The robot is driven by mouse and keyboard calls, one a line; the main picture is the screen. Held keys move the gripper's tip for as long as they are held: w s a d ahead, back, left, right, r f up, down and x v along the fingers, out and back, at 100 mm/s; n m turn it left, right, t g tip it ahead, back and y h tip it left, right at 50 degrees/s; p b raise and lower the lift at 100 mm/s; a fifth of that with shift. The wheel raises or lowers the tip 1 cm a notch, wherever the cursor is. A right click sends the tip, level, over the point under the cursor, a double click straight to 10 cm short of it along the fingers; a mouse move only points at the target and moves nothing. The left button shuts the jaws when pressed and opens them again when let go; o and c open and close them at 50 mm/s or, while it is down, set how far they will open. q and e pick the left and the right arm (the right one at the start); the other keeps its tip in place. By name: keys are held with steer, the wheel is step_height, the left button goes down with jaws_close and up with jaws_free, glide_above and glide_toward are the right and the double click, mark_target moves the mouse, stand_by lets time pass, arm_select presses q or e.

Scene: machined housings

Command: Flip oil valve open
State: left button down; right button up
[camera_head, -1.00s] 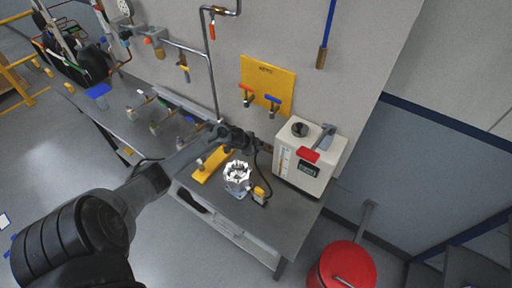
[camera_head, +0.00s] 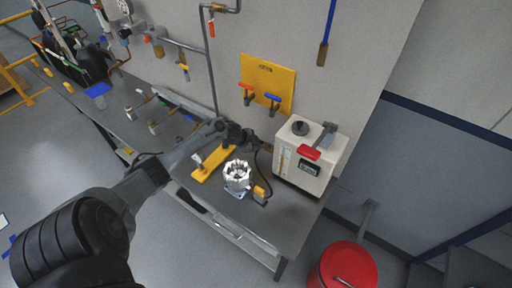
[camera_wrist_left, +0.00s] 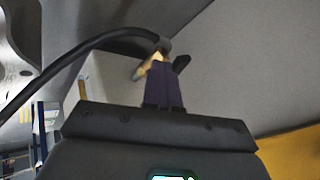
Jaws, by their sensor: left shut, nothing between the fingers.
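The white machine (camera_head: 307,174) stands at the right end of the bench, with a sight gauge on its front. A small brass fitting with a black hose (camera_head: 257,170) is at its left side. My left gripper (camera_head: 259,144) reaches to this side, just by the fitting. In the left wrist view its dark fingers (camera_wrist_left: 163,88) are shut and empty. The brass fitting (camera_wrist_left: 149,65) and a small dark lever (camera_wrist_left: 181,63) show just past the fingertips; whether they touch I cannot tell. Which part is the oil valve is not labelled. My right gripper is not in view.
A silver housing (camera_head: 237,175) and a yellow block (camera_head: 208,168) are on the bench (camera_head: 290,222). A red bin (camera_head: 343,262) stands on the floor.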

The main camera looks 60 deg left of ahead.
arm_select(q)
steer(key=shift+w+a+m+h+b, duration=0.25)
steer(key=shift+a+b, duration=0.25)
steer(key=shift+b, duration=0.25)
steer(key=shift+w+a+m+h+b, duration=0.15)
steer(key=shift+a+m+b, duration=0.25)
steer(key=shift+b, duration=0.4)
steer(key=shift+w+a+m+h+b, duration=0.25)
steer(key=shift+a+b, duration=0.3)
steer(key=shift+b, duration=0.2)
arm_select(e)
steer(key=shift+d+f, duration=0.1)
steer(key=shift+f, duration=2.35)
